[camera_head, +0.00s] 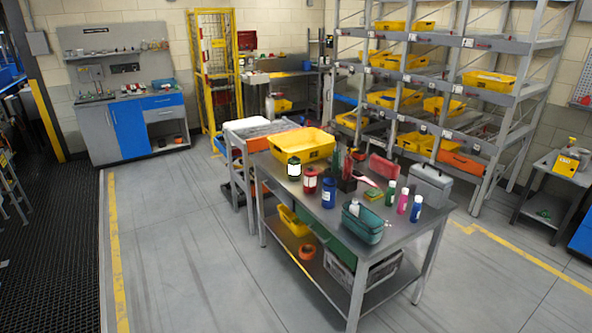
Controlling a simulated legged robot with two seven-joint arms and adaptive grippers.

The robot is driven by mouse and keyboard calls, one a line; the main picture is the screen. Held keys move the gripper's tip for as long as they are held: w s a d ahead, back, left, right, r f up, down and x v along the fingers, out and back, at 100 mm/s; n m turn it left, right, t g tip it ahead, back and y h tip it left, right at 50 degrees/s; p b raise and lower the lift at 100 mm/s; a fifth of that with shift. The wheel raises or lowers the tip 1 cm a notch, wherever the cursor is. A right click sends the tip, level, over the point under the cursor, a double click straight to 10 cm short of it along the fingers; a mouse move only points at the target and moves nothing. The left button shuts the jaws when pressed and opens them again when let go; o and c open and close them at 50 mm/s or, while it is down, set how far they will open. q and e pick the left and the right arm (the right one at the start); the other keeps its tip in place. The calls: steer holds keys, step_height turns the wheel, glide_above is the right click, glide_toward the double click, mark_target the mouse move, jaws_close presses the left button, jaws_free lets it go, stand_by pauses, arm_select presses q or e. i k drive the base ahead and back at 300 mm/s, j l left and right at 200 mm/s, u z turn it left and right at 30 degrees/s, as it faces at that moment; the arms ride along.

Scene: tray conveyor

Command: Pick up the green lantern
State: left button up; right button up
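The green lantern (294,168) stands upright on the metal table (338,215), near its left edge. It has dark green ends and a pale middle. It stands just in front of the yellow bin (301,143). A red lantern (310,181) of similar shape stands close to its right, nearer to me. Neither of my grippers nor my arms show in the head view.
A blue bottle (328,194), a teal pouch (364,222), several small bottles and a grey case (431,185) share the tabletop. A grey cart adjoins the table's far left. Shelving with yellow bins stands behind. Floor left of the table is clear.

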mark_target(294, 168)
steer(key=i+l, duration=0.1)
steer(key=i, duration=0.35)
steer(key=i+l+u, duration=0.15)
steer(key=i, duration=0.3)
steer(key=i+j+z, duration=0.1)
steer(key=z, duration=0.65)
steer(key=i+j+z, duration=0.35)
steer(key=j+z, duration=0.15)
steer(key=j, duration=0.25)
steer(key=i+j+z, duration=0.1)
steer(key=j+z, duration=0.15)
steer(key=j, duration=0.15)
steer(key=i+j+z, duration=0.1)
steer(key=j+z, duration=0.15)
steer(key=j, duration=0.2)
steer(key=i+j+z, duration=0.1)
steer(key=j, duration=1.1)
steer(key=i+j+z, duration=0.1)
steer(key=j, duration=1.1)
steer(key=i+j, duration=0.1)
steer(key=j, duration=1.1)
steer(key=i+z, duration=0.05)
